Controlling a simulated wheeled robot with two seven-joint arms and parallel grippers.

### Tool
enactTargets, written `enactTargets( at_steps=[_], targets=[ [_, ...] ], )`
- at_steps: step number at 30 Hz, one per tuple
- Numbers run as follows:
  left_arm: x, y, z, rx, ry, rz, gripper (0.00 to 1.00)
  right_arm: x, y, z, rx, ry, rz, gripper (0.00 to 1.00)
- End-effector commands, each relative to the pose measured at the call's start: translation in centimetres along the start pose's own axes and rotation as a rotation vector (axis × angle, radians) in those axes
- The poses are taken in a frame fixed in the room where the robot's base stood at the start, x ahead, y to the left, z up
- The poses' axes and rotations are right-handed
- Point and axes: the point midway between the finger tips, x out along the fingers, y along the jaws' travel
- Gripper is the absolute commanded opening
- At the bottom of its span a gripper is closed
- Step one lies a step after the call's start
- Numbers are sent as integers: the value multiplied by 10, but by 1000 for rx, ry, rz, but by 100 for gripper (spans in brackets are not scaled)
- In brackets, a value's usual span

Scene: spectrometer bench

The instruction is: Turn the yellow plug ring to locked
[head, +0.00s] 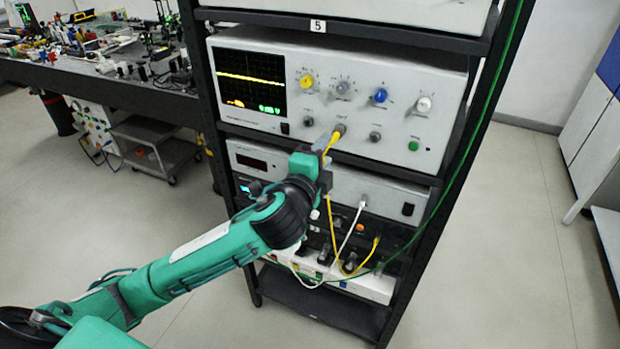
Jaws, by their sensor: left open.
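The yellow cable (331,222) runs from a plug (339,131) on the lower front panel of the oscilloscope (360,90) down to a lower unit in the rack. The plug's end looks grey with yellow behind it. Its ring is too small to tell whether it is turned to locked. My left gripper (328,150) is open just below and left of the plug, with the arm reaching in from the lower left. The gripper partly hides the upper cable, and I cannot tell whether its fingers touch the plug. My right gripper is not in view.
The black rack (463,150) frames the instruments, and a green cable (490,90) hangs along its right post. A white cable (350,230) loops below the gripper. A cluttered workbench (120,85) stands at the back left. Open floor (510,230) lies to the right.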

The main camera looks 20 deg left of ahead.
Motion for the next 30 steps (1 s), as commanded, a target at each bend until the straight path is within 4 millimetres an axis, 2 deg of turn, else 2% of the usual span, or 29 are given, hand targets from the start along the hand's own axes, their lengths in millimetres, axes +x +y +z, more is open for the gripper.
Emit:
enactTargets(
  at_steps=[1, 6, 12, 17, 30],
  targets=[
    [-12, 4, 0, -1, 2, 0, 43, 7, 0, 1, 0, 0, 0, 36],
    [-46, 3, 0, -1, 3, 0, 43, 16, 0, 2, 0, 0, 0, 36],
    [-70, 2, 0, 0, 0, 1, 43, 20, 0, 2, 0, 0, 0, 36],
    [-76, 0, 0, 0, 0, 1, 43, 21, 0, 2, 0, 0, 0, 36],
    [-76, 1, 0, 0, 0, 2, 43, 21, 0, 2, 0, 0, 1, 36]
  ],
)
